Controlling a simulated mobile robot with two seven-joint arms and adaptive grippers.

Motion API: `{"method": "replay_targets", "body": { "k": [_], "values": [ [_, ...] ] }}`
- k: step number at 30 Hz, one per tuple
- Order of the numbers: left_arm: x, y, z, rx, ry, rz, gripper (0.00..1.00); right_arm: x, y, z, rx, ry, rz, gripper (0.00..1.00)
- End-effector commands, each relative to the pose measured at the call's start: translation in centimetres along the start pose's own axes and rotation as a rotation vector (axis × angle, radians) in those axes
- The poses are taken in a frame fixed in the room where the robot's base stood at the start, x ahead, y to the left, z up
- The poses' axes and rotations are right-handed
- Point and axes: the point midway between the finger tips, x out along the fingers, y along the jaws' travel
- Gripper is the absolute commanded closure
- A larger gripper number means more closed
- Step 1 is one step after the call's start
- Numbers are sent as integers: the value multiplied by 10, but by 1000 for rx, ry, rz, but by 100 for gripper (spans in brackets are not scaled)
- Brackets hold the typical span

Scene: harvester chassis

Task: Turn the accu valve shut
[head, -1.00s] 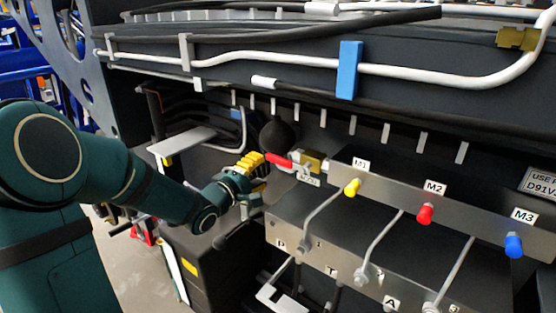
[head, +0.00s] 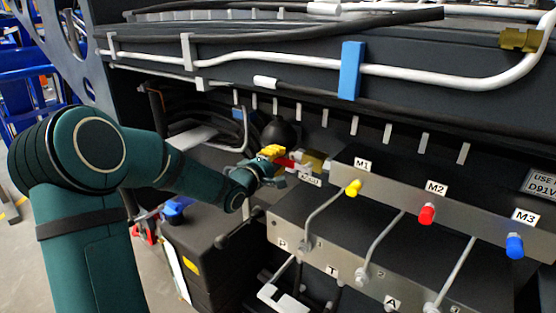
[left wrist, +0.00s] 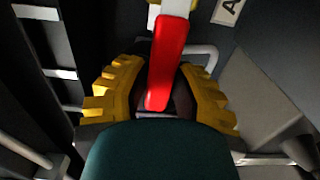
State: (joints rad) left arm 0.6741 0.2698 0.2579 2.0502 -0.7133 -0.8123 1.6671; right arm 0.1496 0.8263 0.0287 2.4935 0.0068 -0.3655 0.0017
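The accu valve has a red lever handle (head: 285,162) and a brass body (head: 314,162), with a small label (head: 310,180) below it. In the left wrist view the red handle (left wrist: 166,65) runs from the top down between the yellow-padded fingers. My left gripper (head: 272,153) is at the handle's free end. In the left wrist view the gripper (left wrist: 160,95) is open, with one finger on each side of the handle and a gap visible on both sides. The fingers hide part of the handle in the head view. My right gripper is not in view.
A black ball-shaped part (head: 280,133) sits just behind the valve. To the right is a metal block (head: 400,200) with yellow, red and blue caps and bent pipes. A white pipe (head: 420,72) and a blue clamp (head: 350,70) run above.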

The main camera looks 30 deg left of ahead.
Motion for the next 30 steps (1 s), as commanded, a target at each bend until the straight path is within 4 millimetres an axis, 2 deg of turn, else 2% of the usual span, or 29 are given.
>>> {"method": "replay_targets", "body": {
  "k": [17, 23, 30],
  "values": [
    [0, 3, 0, 28, 0, 2, 100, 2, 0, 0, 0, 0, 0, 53],
    [0, 12, 1, 122, -1, 5, 100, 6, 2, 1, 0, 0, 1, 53],
    [0, 28, 5, 320, -1, 6, 100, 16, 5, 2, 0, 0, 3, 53]
  ]
}}
